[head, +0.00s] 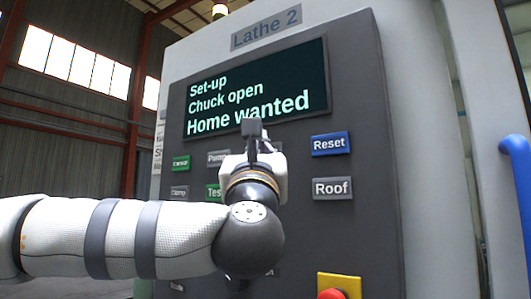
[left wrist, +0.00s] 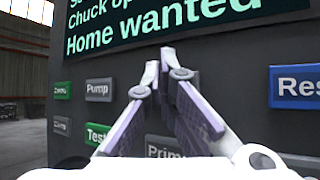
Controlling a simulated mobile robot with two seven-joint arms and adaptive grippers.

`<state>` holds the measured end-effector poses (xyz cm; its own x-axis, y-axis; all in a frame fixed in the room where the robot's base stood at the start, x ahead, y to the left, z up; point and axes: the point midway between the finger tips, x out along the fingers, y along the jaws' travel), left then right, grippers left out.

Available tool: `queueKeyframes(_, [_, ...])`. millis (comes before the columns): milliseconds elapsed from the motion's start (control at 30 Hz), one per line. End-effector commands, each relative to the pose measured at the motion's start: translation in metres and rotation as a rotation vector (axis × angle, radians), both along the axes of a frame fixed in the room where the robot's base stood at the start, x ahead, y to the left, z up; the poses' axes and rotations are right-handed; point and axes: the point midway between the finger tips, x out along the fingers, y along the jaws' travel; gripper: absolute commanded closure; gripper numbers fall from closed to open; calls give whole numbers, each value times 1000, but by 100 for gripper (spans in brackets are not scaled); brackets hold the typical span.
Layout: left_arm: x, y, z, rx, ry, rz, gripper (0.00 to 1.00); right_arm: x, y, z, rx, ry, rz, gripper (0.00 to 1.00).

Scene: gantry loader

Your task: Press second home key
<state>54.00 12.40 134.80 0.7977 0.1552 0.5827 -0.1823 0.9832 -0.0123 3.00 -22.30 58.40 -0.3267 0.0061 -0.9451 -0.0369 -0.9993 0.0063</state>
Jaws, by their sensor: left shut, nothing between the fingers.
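The lathe's key panel (head: 365,235) faces me, with a dark screen (head: 255,88) reading "Set-up, Chuck open, Home wanted". My left gripper (head: 252,130) is shut and empty, in front of the panel just below the screen. In the left wrist view its fingertips (left wrist: 162,58) meet at the screen's lower edge; whether they touch the panel I cannot tell. No key that I can read says Home. The gripper and arm hide the middle of the key rows, and a key may be behind them. My right gripper is not in view.
Readable keys are grey Pump (head: 217,158), green Test (head: 213,191), blue Reset (head: 331,144), grey Roof (head: 333,188) and partly hidden Prime (left wrist: 165,148). A red button (head: 331,294) on a yellow plate (head: 343,283) sits lower right. A blue handle (head: 515,190) stands at far right.

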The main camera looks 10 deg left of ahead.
Motion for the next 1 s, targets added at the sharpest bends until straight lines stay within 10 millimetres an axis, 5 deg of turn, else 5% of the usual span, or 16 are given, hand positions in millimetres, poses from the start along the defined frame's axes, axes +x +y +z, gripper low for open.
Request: queueKeyframes(1000, [-12,5,0,0,0,0,100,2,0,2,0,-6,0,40])
